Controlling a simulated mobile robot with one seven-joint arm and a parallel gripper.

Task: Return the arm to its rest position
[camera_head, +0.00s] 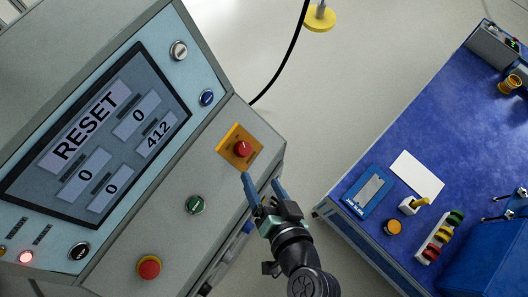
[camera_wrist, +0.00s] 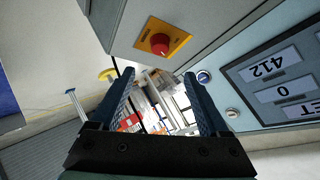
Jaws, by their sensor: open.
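My gripper (camera_head: 262,188) is open and empty, with its two blue fingers apart. In the head view it is just below and to the right of the red knob (camera_head: 243,149) on its yellow plate, at the right edge of the control panel (camera_head: 175,235). In the wrist view my gripper (camera_wrist: 160,95) has nothing between its fingers, and the red knob (camera_wrist: 160,44) shows beyond them at the top. I cannot tell the exact gap between fingertips and panel. My arm (camera_head: 300,262) reaches up from the bottom of the head view.
A screen (camera_head: 95,135) reading RESET fills the upper left. A green button (camera_head: 195,204) and a red button (camera_head: 149,267) sit on the panel. A blue-topped workbench (camera_head: 400,135) with several items stands at the right. Open floor (camera_head: 325,100) lies between bench and panel.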

